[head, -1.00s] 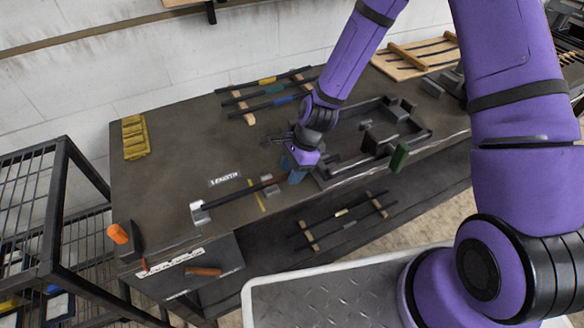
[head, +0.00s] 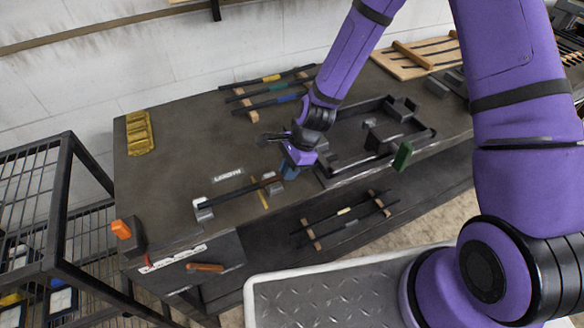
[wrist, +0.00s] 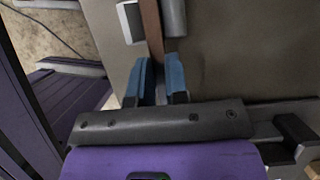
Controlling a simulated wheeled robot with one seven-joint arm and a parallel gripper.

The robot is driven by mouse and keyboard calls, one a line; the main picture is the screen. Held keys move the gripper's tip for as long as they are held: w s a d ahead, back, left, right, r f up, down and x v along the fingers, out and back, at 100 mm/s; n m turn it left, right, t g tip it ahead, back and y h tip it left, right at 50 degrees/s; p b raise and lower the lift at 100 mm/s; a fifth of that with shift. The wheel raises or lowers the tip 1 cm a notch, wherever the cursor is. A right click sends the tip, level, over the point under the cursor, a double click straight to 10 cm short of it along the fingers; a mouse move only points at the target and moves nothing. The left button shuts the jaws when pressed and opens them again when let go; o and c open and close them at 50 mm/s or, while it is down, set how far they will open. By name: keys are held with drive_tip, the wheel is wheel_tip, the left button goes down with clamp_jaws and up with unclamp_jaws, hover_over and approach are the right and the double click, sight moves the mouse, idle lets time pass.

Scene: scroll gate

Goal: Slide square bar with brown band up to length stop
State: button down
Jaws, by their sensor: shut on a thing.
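The dark square bar (head: 238,191) lies across the bench front. Its brown band (head: 267,179) sits near its right end and also shows in the wrist view (wrist: 152,24), running between a pale block and a grey block. The length stop (head: 203,209) is the light metal block at the bar's left end. Whether bar and stop touch is too small to tell. My gripper (head: 288,171) is at the bar's right end. Its blue fingers (wrist: 160,78) are shut on the bar, and they hide that end.
A LENGTH label (head: 228,175) lies behind the bar, and a yellow line (head: 260,195) crosses under it. A dark tray-like fixture (head: 345,165) is right of my gripper. Other banded bars (head: 268,90) rest on a rack behind. An orange-topped block (head: 122,230) stands at the left corner.

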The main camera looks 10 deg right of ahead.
drive_tip(key=shift+s+a, duration=0.15)
drive_tip(key=shift+a, duration=0.4)
drive_tip(key=c, duration=1.2)
unclamp_jaws()
drive_tip(key=shift+s+a, duration=0.1)
drive_tip(key=shift+a, duration=0.05)
drive_tip(key=shift+o, duration=0.4)
drive_tip(key=shift+r, duration=0.25)
drive_tip(key=shift+o, duration=0.3)
drive_tip(key=v, duration=1)
drive_tip(key=shift+w+d+r, duration=0.15)
drive_tip(key=shift+w+d, duration=0.1)
drive_tip(key=shift+d, duration=0.25)
